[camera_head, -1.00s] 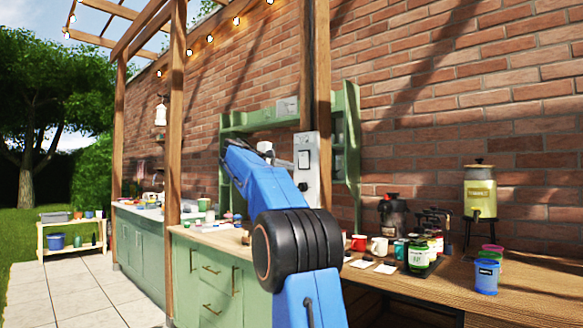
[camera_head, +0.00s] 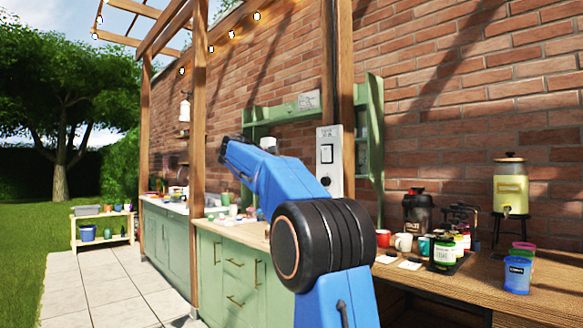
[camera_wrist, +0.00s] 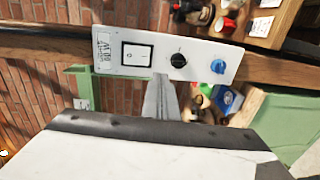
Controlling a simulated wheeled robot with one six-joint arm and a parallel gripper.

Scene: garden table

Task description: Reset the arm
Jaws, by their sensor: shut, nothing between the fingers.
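My gripper (camera_head: 222,150) is at the far end of my raised blue arm, which points up and to the left in the head view. Its fingertips are small and dark there. In the wrist view my gripper (camera_wrist: 161,84) shows as grey fingers close together, shut and empty. Behind them is a pale control panel (camera_wrist: 208,58) with a white switch, a black knob and a blue knob. The panel also shows in the head view (camera_head: 329,180), on a wooden post to the right of my gripper. I see no contact between them.
Green cabinets (camera_head: 228,272) with a cluttered counter run along the brick wall. A wooden table (camera_head: 470,283) at right holds a drink dispenser (camera_head: 510,190), mugs, jars and a blue cup (camera_head: 517,275). A wooden post (camera_head: 198,120) stands near my gripper. Paving at left is clear.

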